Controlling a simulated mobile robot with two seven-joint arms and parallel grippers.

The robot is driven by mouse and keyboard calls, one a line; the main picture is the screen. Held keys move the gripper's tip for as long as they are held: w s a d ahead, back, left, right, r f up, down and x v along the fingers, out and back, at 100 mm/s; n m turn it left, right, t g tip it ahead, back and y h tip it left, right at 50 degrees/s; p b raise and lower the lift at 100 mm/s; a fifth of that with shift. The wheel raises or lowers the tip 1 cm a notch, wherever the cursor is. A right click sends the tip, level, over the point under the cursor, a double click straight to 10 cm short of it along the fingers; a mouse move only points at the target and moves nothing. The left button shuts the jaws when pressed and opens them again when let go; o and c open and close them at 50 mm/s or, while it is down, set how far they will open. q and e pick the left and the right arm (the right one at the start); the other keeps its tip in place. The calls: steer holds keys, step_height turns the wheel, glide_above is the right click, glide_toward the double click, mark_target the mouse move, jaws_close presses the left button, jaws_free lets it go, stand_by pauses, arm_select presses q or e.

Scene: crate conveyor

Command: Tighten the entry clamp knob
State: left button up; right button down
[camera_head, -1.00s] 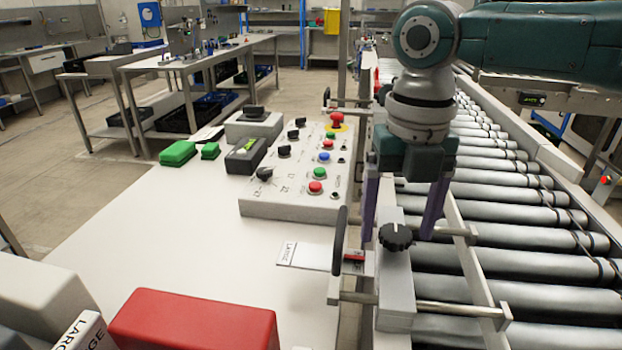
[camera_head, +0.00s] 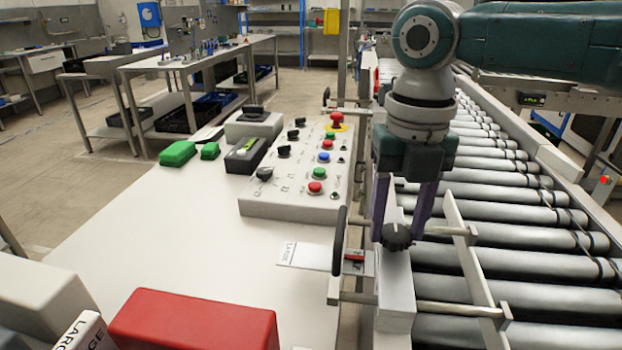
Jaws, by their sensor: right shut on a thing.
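The clamp knob (camera_head: 397,238) is black and ribbed. It sits on top of a light grey clamp block (camera_head: 396,290) at the near end of the roller conveyor. My right gripper (camera_head: 397,232) points down over the block, and its two purple fingers are closed on the knob from both sides. The finger tips partly cover the knob. My left gripper is not in view.
The conveyor rollers (camera_head: 530,217) lie right. A control panel (camera_head: 300,205) and a red box (camera_head: 195,322) stand on the white table (camera_head: 150,240).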

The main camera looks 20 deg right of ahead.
steer(key=shift+r+m+p, duration=0.15)
steer(key=shift+m+p, duration=1.15)
steer(key=shift+m, duration=0.2)
steer(key=m+p, duration=0.2)
steer(key=m, duration=0.3)
steer(key=shift+p, duration=0.4)
steer(key=m+p, duration=0.1)
steer(key=m, duration=0.4)
steer(key=shift+p, duration=0.4)
steer(key=m+p, duration=0.1)
steer(key=m, duration=0.3)
steer(key=shift+m, duration=0.4)
steer(key=shift+c, duration=1.5)
jaws_free()
